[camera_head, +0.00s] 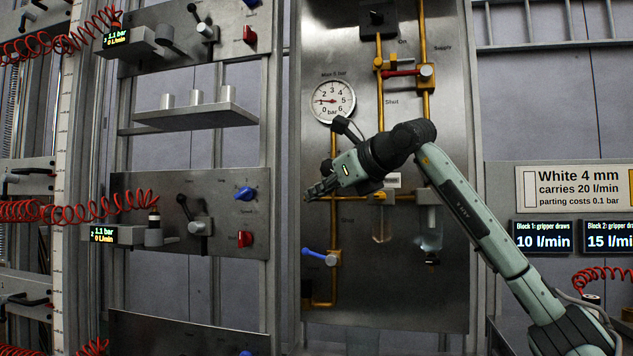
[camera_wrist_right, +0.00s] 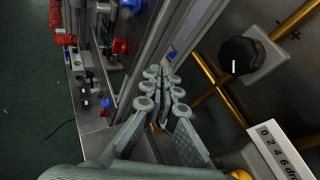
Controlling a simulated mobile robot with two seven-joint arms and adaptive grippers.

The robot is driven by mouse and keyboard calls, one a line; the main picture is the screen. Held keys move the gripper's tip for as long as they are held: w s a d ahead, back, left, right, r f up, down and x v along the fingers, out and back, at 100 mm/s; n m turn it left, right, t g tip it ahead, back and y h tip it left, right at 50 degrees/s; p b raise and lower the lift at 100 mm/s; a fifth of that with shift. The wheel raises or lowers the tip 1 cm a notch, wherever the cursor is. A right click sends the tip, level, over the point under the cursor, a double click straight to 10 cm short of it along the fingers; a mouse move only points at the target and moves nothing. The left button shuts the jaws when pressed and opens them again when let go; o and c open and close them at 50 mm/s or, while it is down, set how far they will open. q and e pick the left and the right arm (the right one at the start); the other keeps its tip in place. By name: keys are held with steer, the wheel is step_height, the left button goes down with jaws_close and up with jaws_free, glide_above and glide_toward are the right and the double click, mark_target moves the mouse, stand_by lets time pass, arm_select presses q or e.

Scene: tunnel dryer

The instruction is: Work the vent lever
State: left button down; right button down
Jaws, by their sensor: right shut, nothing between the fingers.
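A lever with a blue handle (camera_head: 313,253) sits on the lower left of the steel pipe panel (camera_head: 400,290). A lever with a red handle (camera_head: 401,73) sits higher on the same panel, across the yellow pipes. I cannot read which lever is labelled as the vent. My right gripper (camera_head: 312,192) is shut and empty, pointing left, in front of the panel's left edge and above the blue lever, apart from it. In the right wrist view its fingers (camera_wrist_right: 165,78) are together, and a small blue part (camera_wrist_right: 171,56) shows just beyond the tips.
A round gauge (camera_head: 333,101) is above the gripper. Two clear bowls hang below the pipes, beside my right arm. A black knob (camera_wrist_right: 241,56) shows in the right wrist view. A valve panel (camera_head: 190,215) with blue and red knobs stands to the left, with red coiled hoses farther left.

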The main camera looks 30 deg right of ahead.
steer(key=shift+s+a+r, duration=0.2)
steer(key=shift+s+r, duration=0.15)
steer(key=shift+r, duration=0.15)
steer(key=shift+s+a+r, duration=0.2)
steer(key=shift+s+r, duration=0.1)
steer(key=shift+r, duration=0.2)
